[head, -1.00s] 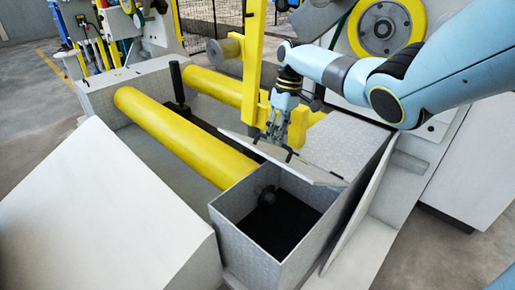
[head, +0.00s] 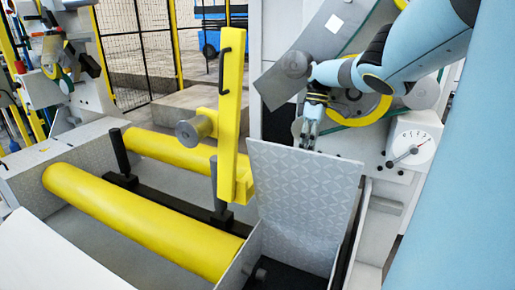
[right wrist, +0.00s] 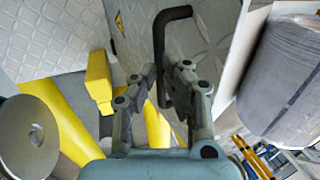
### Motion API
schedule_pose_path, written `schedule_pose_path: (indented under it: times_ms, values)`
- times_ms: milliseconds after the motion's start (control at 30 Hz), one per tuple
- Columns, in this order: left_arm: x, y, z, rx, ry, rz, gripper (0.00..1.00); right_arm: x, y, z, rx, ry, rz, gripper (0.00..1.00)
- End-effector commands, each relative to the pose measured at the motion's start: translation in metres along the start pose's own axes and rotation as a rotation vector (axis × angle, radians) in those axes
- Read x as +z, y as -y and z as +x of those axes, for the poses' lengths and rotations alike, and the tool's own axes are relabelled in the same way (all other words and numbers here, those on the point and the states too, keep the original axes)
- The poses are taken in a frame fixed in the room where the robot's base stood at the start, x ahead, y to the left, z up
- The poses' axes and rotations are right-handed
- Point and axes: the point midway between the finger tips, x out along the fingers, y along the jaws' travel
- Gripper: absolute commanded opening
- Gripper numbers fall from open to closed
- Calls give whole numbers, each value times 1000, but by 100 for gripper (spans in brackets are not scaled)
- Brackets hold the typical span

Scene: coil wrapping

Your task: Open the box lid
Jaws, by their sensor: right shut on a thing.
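The grey, diamond-patterned box lid (head: 303,192) stands nearly upright at the back of the box opening in the head view. The box (head: 262,235) is open below it, with a dark inside. My right gripper (head: 309,142) is at the lid's top edge. In the right wrist view my right gripper (right wrist: 170,85) is shut on the lid's black bent handle (right wrist: 160,40), with a finger on each side. The patterned lid (right wrist: 150,25) shows behind the handle there. In the head view the handle is hidden. My left gripper is in neither view.
Yellow rollers (head: 150,222) lie left of the box. A yellow upright post (head: 232,110) with a spool stands close to the lid's left edge. A machine panel with a dial (head: 408,148) stands to the right.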

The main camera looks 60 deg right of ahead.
Motion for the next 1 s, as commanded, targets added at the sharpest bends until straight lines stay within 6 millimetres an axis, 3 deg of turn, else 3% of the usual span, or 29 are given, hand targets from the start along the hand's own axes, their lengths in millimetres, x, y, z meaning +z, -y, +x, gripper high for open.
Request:
schedule_pose_path:
  times_ms: [33, 533, 567, 700, 1000]
  values:
    - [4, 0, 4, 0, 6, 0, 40, 8, -4, 15, -2, 12, 6, 0]
    - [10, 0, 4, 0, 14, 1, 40, 14, -8, 11, -3, 12, 7, 0]
    - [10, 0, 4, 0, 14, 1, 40, 14, -8, 11, -3, 12, 7, 18]
    - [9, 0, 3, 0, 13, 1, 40, 13, -8, 9, -3, 10, 6, 34]
    - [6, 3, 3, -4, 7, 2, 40, 12, -8, 2, -2, 5, 4, 34]
